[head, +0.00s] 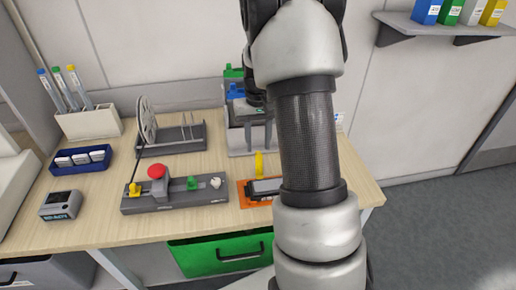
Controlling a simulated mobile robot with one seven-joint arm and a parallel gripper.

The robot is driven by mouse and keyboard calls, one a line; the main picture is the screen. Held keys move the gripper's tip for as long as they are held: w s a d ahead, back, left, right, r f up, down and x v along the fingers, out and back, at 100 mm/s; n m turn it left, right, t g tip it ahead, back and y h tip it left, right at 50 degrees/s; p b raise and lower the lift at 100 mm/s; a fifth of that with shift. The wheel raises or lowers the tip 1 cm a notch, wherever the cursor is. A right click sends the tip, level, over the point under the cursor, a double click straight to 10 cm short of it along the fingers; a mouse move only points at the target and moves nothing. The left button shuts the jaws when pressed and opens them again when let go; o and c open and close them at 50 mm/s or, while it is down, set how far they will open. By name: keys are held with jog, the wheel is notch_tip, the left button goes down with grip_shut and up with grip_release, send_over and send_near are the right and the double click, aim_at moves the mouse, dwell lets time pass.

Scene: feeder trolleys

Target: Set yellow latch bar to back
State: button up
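A stepped grey feeder unit (239,139) stands at the back middle of the bench, partly hidden by my arm. A green block (233,72) and a blue block (236,90) show on its upper left. A yellow upright bar (259,164) stands low in front of the unit, just behind an orange tray. I cannot tell whether it is the yellow latch bar or what it is fixed to. My gripper (257,97) appears as a dark shape at the feeder unit's top, beside the blue block. Its fingers cannot be made out, nor whether it touches anything.
The orange tray (246,201) holds a dark device. A grey control box (175,199) has a red button, a yellow piece and a green piece. Left are a reel stand (180,146), a blue bin (58,167) and a grey meter (61,205). The bench's right end is clear.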

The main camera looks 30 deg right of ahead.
aim_at(259, 166)
jog(key=shift+f, duration=1.3)
grip_shut()
jog(key=shift+s+r, duration=0.1)
jog(key=shift+s, duration=0.05)
jog(key=shift+s+a, duration=0.1)
jog(key=shift+s, duration=0.15)
